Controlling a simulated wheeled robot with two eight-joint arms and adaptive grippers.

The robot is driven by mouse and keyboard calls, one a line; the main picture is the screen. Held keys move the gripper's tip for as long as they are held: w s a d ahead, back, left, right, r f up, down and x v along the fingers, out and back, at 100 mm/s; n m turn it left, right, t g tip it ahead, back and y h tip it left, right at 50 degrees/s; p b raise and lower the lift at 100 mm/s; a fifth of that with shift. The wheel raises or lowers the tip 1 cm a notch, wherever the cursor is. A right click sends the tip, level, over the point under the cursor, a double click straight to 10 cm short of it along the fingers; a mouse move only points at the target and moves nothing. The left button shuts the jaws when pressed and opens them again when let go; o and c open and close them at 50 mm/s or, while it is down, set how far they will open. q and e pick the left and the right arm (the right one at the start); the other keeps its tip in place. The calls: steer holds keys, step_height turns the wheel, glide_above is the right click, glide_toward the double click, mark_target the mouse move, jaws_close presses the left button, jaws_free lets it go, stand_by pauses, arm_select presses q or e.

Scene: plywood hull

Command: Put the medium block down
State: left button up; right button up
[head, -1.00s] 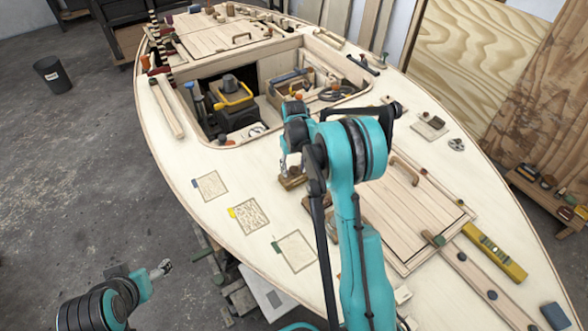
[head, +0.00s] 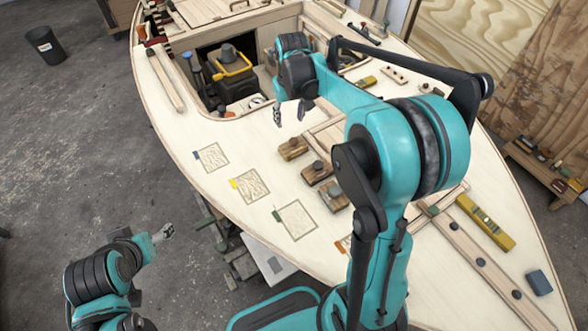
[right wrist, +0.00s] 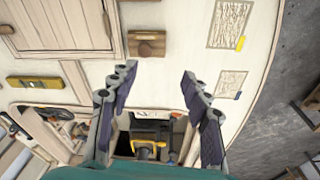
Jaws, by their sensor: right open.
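Three wooden blocks with dark knobs lie in a slanting row on the pale deck: a far block (head: 291,150), a middle block (head: 317,173) and a near block (head: 335,197). I cannot tell by look which is the medium one. My right gripper (head: 290,114) is open and empty above the deck, just beyond the far block and apart from it. In the right wrist view a knobbed block (right wrist: 146,43) lies ahead of the spread fingers (right wrist: 156,75). My left gripper (head: 164,233) is low at the left, off the hull; its jaws are too small to read.
Three outlined squares lie left of the blocks, with blue (head: 212,157), yellow (head: 250,185) and green (head: 297,220) tape. An open cockpit (head: 222,95) holding tools lies behind. A yellow level (head: 485,222) and a long batten (head: 470,255) lie at the right.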

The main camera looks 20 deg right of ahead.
steer(key=s+a+r+t, duration=0.1)
steer(key=s+a, duration=0.3)
steer(key=s, duration=0.6)
steer(key=s+a+t, duration=0.4)
steer(key=s, duration=0.7)
steer(key=shift+s+a+r+n+t, duration=0.25)
steer(key=shift+s+r+n+t, duration=0.05)
steer(key=shift+r+n, duration=0.1)
step_height(320, 180, down, 3)
steer(key=b, duration=0.2)
steer(key=shift+r+b, duration=0.2)
steer(key=shift+b, duration=0.15)
